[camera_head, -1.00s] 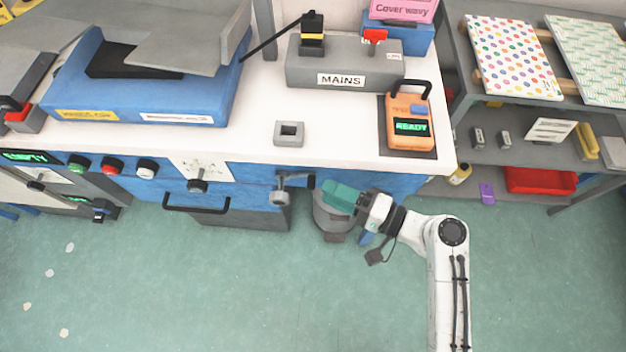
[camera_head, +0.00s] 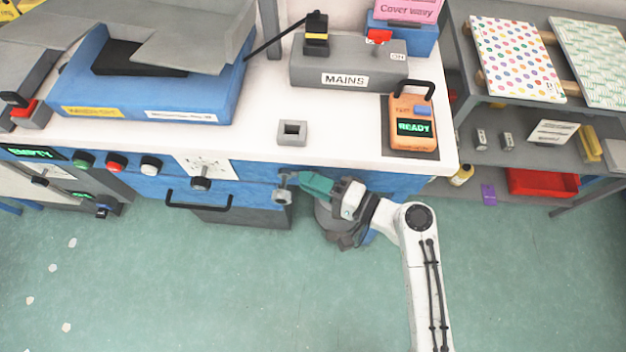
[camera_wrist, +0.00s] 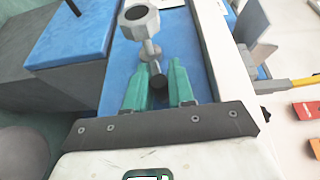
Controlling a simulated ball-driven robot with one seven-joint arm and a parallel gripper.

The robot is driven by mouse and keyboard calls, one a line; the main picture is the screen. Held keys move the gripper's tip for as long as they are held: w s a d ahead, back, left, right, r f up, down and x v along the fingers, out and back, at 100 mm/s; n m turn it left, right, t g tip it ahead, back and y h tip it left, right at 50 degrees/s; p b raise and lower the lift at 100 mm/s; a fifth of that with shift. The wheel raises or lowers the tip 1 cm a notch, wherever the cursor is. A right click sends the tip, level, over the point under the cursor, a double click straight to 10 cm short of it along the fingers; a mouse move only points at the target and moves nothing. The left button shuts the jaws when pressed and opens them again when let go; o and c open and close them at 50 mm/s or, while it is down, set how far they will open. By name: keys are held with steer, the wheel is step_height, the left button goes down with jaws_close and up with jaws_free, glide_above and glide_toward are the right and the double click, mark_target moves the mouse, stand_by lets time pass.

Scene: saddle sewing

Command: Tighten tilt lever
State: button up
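The lever is a grey knob-like hub (camera_head: 283,194) with a short arm on the blue front of the bench, below the white top. In the wrist view the hub (camera_wrist: 140,20) is at top centre, and its arm runs down to a black ball end (camera_wrist: 158,82). My gripper (camera_head: 302,182) reaches the lever from the right and hides the ball end in the head view. In the wrist view the green fingers of my gripper (camera_wrist: 160,68) stand apart on either side of the ball; I cannot tell whether they touch it.
A dial (camera_head: 201,183) and a black drawer handle (camera_head: 198,208) are left of the lever. The white bench top (camera_head: 340,152) overhangs just above. The orange tester (camera_head: 412,120) reads READY.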

jaws_close()
steer(key=shift+f+b, duration=0.15)
steer(key=shift+b, duration=0.15)
